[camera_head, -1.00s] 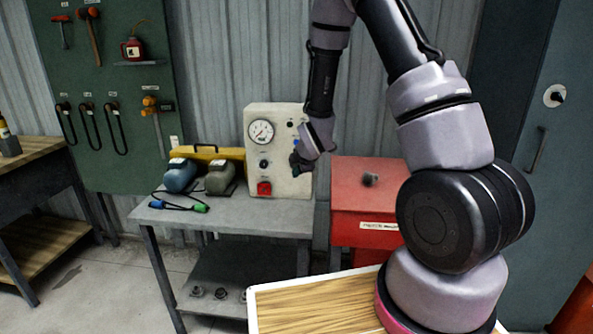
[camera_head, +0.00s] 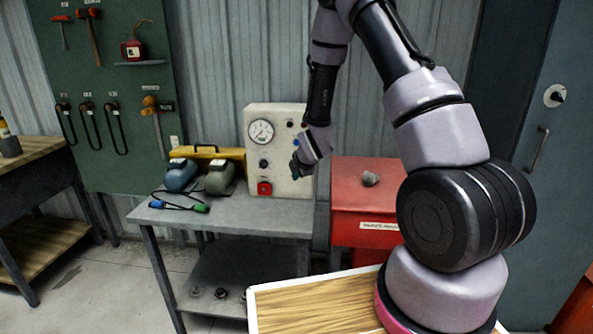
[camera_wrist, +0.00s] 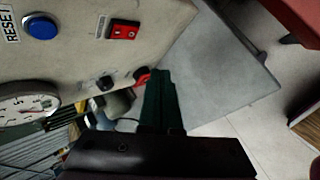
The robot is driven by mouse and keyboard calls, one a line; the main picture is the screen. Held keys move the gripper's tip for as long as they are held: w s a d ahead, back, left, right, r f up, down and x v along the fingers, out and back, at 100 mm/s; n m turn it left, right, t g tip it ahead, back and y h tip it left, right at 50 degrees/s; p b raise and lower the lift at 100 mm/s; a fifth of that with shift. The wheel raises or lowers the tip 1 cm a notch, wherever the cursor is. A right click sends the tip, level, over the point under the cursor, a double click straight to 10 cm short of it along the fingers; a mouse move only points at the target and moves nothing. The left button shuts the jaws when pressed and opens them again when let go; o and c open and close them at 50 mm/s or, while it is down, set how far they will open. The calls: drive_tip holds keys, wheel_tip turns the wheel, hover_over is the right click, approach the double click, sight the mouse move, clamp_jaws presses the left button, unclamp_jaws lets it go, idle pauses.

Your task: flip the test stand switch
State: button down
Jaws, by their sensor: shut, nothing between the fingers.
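The test stand (camera_head: 278,172) is an off-white panel box on the grey bench, with a gauge (camera_head: 261,132), a black knob (camera_head: 263,163) and a red control (camera_head: 264,188) down its left side. In the wrist view a small red switch (camera_wrist: 123,28) sits on the panel near a blue RESET button (camera_wrist: 41,27). The black knob (camera_wrist: 105,82) and the other red control (camera_wrist: 141,74) show closer to my fingers. My gripper (camera_wrist: 165,78) is shut and empty, in front of the panel's right part. In the head view it (camera_head: 297,170) hides the small red switch; contact cannot be told.
The grey bench (camera_head: 240,220) also bears two motor-like units (camera_head: 220,178) and a cable with blue and green ends (camera_head: 199,207). A red cabinet (camera_head: 360,200) with a grey lump (camera_head: 371,178) on top stands at right. A wood-topped surface (camera_head: 310,305) lies in front.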

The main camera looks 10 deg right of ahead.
drive_tip(key=shift+w+d+f, duration=0.1)
drive_tip(key=shift+w+d, duration=0.15)
drive_tip(key=shift+w, duration=0.5)
drive_tip(key=shift+w+d+f, duration=0.1)
drive_tip(key=shift+w+d, duration=0.15)
drive_tip(key=shift+w, duration=0.55)
drive_tip(key=shift+w+d+f, duration=0.1)
drive_tip(key=shift+w+d, duration=0.15)
drive_tip(key=shift+w, duration=0.5)
drive_tip(key=shift+w, duration=0.1)
drive_tip(key=shift+w+d, duration=0.1)
drive_tip(key=shift+w, duration=0.2)
drive_tip(key=shift+w+d+f, duration=0.1)
drive_tip(key=shift+w, duration=0.2)
idle(0.7)
drive_tip(key=shift+s, duration=0.1)
drive_tip(key=shift+s+a, duration=0.2)
drive_tip(key=shift+s, duration=0.45)
drive_tip(key=shift+s, duration=0.1)
drive_tip(key=s, duration=0.1)
drive_tip(key=s+a, duration=0.1)
drive_tip(key=s, duration=0.2)
drive_tip(key=shift+s+a+r, duration=0.25)
drive_tip(key=shift+a+r, duration=0.05)
drive_tip(key=shift+r, duration=0.1)
